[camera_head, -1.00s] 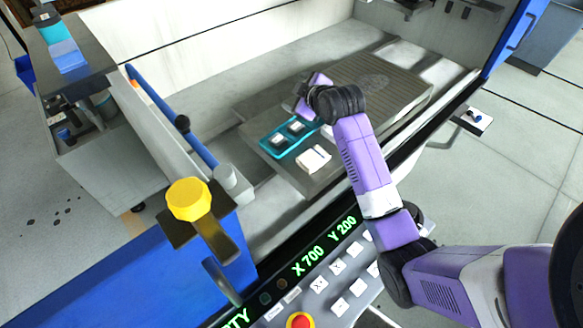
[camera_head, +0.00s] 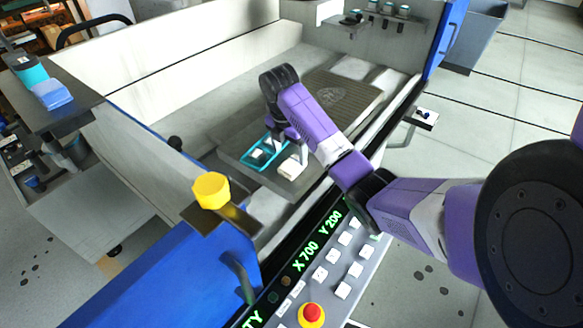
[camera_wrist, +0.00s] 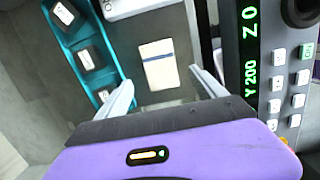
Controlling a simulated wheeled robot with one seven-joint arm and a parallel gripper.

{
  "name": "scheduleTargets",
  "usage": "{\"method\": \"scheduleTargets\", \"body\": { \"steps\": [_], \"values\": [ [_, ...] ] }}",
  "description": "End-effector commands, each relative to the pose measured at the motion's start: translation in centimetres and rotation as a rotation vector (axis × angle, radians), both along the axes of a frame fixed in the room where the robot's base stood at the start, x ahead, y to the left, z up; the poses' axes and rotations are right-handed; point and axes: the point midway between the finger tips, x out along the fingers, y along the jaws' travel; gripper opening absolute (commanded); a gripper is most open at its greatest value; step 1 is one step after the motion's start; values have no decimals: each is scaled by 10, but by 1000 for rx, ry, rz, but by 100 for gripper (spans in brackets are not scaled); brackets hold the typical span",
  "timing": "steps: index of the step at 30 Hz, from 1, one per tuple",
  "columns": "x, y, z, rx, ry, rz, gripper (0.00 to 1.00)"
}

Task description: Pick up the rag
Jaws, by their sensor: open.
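The rag looks like a small white folded cloth with a blue stripe (camera_wrist: 158,64). In the head view the rag (camera_head: 291,168) lies on the grey worktable beside the teal tray. My gripper (camera_wrist: 161,78) is open and empty. In the wrist view its two fingers point towards the rag, one towards each side of its near end. In the head view my gripper (camera_head: 297,151) points down close to the rag, and the arm partly hides this area. I cannot tell its exact height above the cloth.
The teal tray (camera_wrist: 73,53) with several small blocks lies left of the rag. Another white object (camera_wrist: 135,6) is cut off at the top of the wrist view. The control panel (camera_head: 330,268) stands in front. A yellow knob (camera_head: 211,190) sits at the near left.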

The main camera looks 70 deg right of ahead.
Motion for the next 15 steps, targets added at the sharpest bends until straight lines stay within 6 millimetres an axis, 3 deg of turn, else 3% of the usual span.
{"method": "scheduleTargets", "body": {
  "steps": [15],
  "values": [
    [-5,-10,-55,-1,0,-1,80]
  ]
}}
